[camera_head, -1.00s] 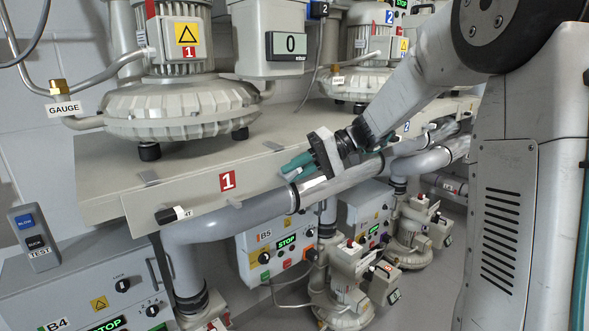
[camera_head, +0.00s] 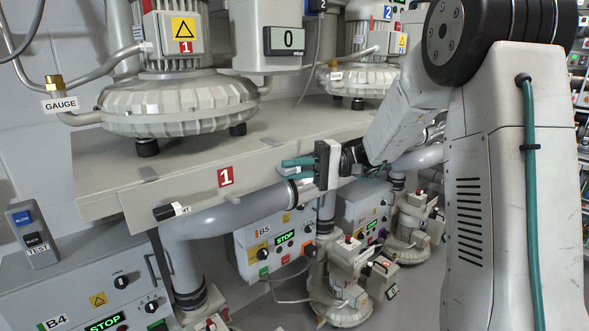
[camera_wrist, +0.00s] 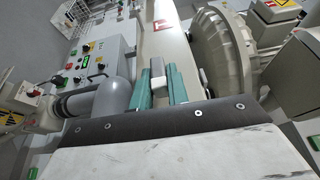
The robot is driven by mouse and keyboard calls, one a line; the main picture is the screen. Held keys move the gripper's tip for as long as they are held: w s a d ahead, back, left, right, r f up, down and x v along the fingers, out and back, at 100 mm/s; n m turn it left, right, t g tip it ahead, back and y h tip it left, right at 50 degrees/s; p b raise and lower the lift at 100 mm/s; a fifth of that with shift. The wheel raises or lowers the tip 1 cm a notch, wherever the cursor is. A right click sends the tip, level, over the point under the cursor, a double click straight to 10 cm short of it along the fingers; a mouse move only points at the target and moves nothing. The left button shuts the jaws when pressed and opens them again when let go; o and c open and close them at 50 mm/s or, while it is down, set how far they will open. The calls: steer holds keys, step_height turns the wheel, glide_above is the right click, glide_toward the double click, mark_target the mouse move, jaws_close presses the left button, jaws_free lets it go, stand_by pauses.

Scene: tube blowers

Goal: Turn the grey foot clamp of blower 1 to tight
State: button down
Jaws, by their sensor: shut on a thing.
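Blower 1 (camera_head: 183,105) stands on a beige shelf (camera_head: 110,185), whose front carries a red "1" label (camera_head: 225,177). My gripper (camera_head: 284,168) is at the shelf's front edge, right of that label, with its teal fingers pointing left. In the wrist view, my gripper (camera_wrist: 158,82) has a small grey block (camera_wrist: 158,66) between its fingertips. It appears to be the grey foot clamp, and the fingers are shut on it. The fingers hide most of it in the head view. I cannot read any tight mark beside it.
A grey pipe (camera_head: 215,220) runs close under the shelf front and my gripper. A black handle (camera_head: 165,213) with a partly hidden white label sticks out at the left. Control box B5 (camera_head: 265,240) and a small blower (camera_head: 340,285) stand below. Blower 2 (camera_head: 365,75) is behind right.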

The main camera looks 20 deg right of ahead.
steer(key=c, duration=1.4)
jaws_free()
steer(key=shift+d, duration=0.1)
steer(key=d, duration=0.7)
steer(key=shift+s+d, duration=0.3)
steer(key=shift+f, duration=0.15)
